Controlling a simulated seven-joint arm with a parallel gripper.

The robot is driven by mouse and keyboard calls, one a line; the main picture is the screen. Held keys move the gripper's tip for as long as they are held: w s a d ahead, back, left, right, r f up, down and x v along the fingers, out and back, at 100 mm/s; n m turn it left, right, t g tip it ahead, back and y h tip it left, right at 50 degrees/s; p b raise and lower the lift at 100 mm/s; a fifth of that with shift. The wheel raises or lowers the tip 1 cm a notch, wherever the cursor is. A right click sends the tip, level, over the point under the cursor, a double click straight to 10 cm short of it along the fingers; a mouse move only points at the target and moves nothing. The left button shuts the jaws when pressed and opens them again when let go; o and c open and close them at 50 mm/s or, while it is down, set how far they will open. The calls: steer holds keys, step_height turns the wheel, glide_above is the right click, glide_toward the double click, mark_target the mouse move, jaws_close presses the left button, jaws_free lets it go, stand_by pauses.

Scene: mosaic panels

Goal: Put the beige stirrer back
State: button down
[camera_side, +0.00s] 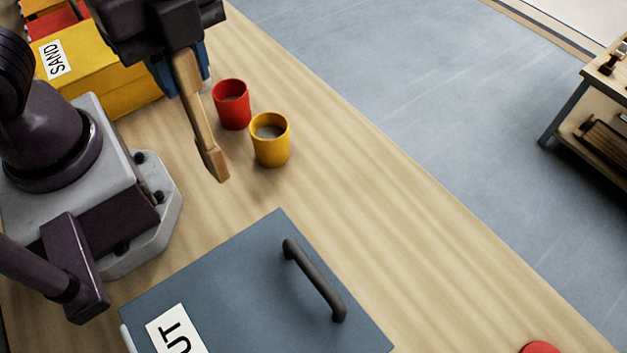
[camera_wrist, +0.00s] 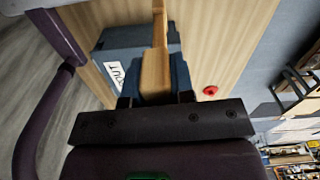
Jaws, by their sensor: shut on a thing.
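The beige stirrer (camera_side: 197,115) is a wooden stick with a wide upper part and a narrow shaft ending in a small block. In the side view it hangs tilted below my gripper (camera_side: 182,62), its lower end above the table. In the wrist view the stirrer (camera_wrist: 155,72) stands out from between the fingers of my gripper (camera_wrist: 156,97), which is shut on it. Part of its upper end is hidden by the gripper.
A red cup (camera_side: 232,104) and a yellow cup (camera_side: 270,140) stand right of the stirrer. A yellow box (camera_side: 95,75) labelled SAND is behind left. A blue-grey box (camera_side: 245,275) with a black handle (camera_side: 314,281) stands in front. The table's right side (camera_side: 420,240) is mostly clear.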

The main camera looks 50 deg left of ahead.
steer(key=shift+s+a+f+m, duration=0.2)
steer(key=shift+s+f+m, duration=0.15)
steer(key=shift+s, duration=0.1)
steer(key=shift+w+d+f, duration=0.15)
steer(key=w+d+f, duration=0.8)
steer(key=w+f, duration=0.2)
steer(key=f, duration=0.2)
steer(key=shift+w+d+f, duration=0.25)
steer(key=shift+f, duration=0.1)
steer(key=shift+f, duration=0.15)
steer(key=c, duration=1)
jaws_free()
